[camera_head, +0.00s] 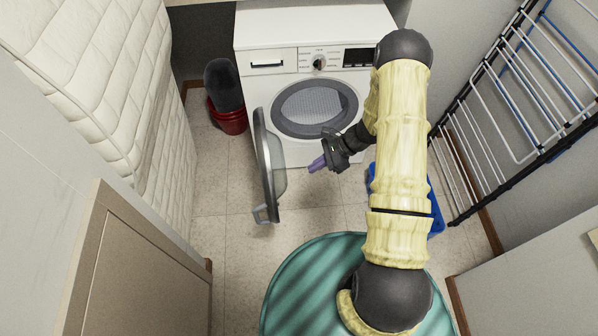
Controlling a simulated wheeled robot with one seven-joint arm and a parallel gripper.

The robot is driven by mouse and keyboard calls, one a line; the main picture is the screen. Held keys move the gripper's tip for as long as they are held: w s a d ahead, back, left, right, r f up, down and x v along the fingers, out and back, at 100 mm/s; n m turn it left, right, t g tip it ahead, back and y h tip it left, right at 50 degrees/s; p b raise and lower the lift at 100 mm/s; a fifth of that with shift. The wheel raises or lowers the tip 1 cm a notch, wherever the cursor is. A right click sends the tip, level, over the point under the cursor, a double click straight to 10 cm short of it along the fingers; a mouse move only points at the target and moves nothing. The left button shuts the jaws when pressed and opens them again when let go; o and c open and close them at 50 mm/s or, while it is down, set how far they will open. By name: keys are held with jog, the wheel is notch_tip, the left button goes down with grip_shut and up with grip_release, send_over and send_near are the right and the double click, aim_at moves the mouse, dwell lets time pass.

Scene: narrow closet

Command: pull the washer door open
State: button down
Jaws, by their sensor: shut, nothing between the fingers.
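The white washer (318,30) stands at the back of the closet. Its round door (267,160) is swung wide open to the left and stands out from the front, with its handle (264,213) at the free edge. The drum opening (316,107) is uncovered. My gripper (314,166) is shut and empty, in front of the washer and right of the open door. Its purple fingertips point left toward the door's inner side. A gap shows between fingertips and door.
A red bucket (229,118) with a dark object in it stands left of the washer. A drying rack (500,110) leans along the right wall. A blue object (436,213) lies partly behind my arm. A padded white surface (105,75) lines the left. Floor left of the door is clear.

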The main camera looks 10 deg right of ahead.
aim_at(266, 166)
jog(key=a+r+x, duration=0.2)
jog(key=x, duration=1)
jog(key=shift+p, duration=0.45)
jog(key=shift+a, duration=0.15)
